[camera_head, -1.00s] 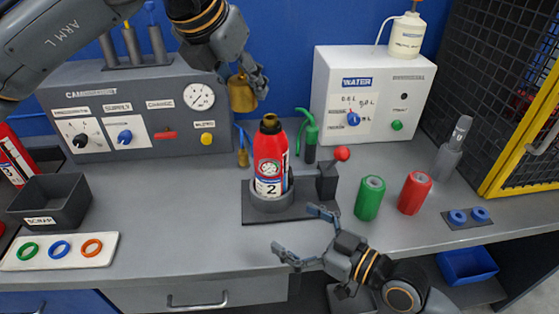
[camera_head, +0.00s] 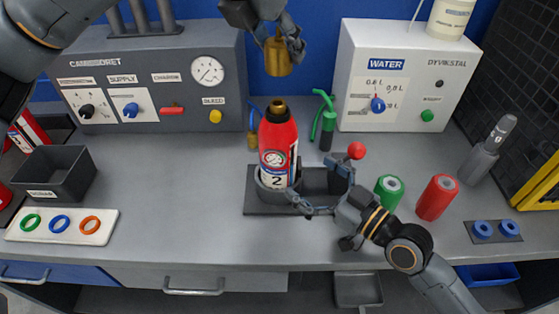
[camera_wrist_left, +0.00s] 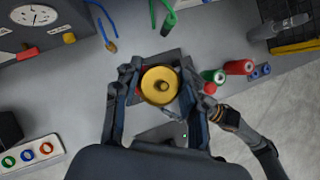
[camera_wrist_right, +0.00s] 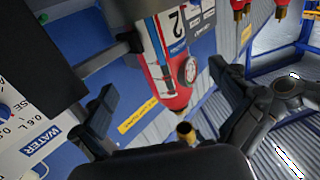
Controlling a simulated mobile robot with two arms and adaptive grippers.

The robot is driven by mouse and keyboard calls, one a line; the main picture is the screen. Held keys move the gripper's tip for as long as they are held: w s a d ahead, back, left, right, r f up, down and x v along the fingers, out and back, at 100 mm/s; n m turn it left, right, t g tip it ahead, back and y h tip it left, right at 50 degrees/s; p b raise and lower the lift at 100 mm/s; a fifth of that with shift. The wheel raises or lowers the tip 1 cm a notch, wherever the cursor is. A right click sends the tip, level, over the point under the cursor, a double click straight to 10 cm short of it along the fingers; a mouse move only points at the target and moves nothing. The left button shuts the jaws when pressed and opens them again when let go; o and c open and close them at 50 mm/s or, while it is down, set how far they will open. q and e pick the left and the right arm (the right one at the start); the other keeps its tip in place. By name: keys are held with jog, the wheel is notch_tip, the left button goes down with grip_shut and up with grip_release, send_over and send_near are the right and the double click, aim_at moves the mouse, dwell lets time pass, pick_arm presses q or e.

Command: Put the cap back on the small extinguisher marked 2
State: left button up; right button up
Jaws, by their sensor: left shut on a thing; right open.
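The small red extinguisher marked 2 (camera_head: 278,145) stands upright in a round holder on a dark base plate (camera_head: 262,209). Its brass neck (camera_head: 277,106) is bare on top. My left gripper (camera_head: 284,32) is shut on the brass cap (camera_head: 278,60), held above the neck with a clear gap. The cap (camera_wrist_left: 160,86) shows between both fingers in the left wrist view and hides most of the extinguisher there. My right gripper (camera_head: 312,188) is open low at the extinguisher's right front. In the right wrist view the extinguisher (camera_wrist_right: 172,60) appears between its spread fingers; contact cannot be told.
A red-knobbed lever (camera_head: 356,151) stands close right of the extinguisher. Green (camera_head: 388,190) and red (camera_head: 437,198) cylinders stand further right. The grey control panel (camera_head: 150,80) and white water box (camera_head: 405,75) stand behind.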

aim_at(278, 155)
pick_arm(q)
jog(key=shift+a+r, duration=0.1)
jog(key=shift+a, duration=0.05)
pick_arm(e)
jog(key=x, duration=0.8)
jog(key=shift+a, duration=0.15)
pick_arm(q)
jog(key=shift+s, duration=0.1)
pick_arm(e)
jog(key=shift+w+a, duration=0.2)
jog(key=shift+a, duration=0.05)
jog(key=c, duration=1.8)
pick_arm(q)
jog(key=shift+f, duration=2.4)
